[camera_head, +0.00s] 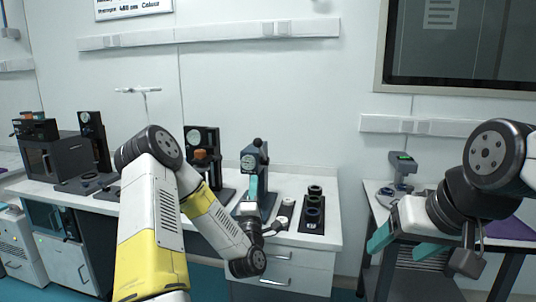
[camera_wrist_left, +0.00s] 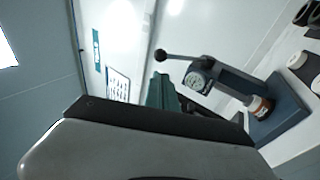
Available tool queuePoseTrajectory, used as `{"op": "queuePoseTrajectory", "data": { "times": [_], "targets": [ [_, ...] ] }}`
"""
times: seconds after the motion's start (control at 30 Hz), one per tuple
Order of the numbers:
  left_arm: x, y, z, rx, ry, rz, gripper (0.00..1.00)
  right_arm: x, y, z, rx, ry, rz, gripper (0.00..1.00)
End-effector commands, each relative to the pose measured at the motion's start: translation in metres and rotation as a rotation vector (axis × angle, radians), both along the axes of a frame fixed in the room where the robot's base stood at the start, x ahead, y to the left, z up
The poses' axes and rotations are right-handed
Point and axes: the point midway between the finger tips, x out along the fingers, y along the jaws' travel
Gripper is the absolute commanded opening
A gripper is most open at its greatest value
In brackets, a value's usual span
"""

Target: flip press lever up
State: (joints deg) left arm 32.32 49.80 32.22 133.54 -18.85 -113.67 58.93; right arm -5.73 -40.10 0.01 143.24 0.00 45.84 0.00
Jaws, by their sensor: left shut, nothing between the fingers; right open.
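The press (camera_head: 262,160) is a dark grey-blue stand with a round dial on the bench; it also shows tilted in the left wrist view (camera_wrist_left: 235,80). Its lever has a black ball knob (camera_head: 257,142), which stands above the press head in the head view. In the left wrist view the lever (camera_wrist_left: 182,57) runs out from the head to the knob. My left gripper (camera_head: 253,186) is shut and empty, its teal fingertips just in front of the press, below the dial. Contact with the lever cannot be told. My right gripper (camera_head: 400,243) is open and empty, far to the right.
A grey device (camera_head: 402,170) stands on the right table. A gap separates the two tables.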

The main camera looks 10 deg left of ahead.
Motion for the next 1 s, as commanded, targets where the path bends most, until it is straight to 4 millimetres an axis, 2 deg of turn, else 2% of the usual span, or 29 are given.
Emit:
{"op": "queuePoseTrajectory", "data": {
  "times": [0.37,0.67,1.0],
  "targets": [
    [0.011,-0.005,-0.004,0.012,0.022,-0.013,0.0,0.0,0.0,0.0,0.0,0.0,0.0,0.69],
    [0.022,0.0,0.014,0.006,-0.002,-0.004,0.0,0.0,0.0,0.0,0.0,0.0,0.0,0.69],
    [0.084,0.013,0.05,0.002,-0.005,0.0,0.0,0.0,0.0,0.0,0.0,0.0,0.0,0.69]
  ]
}}
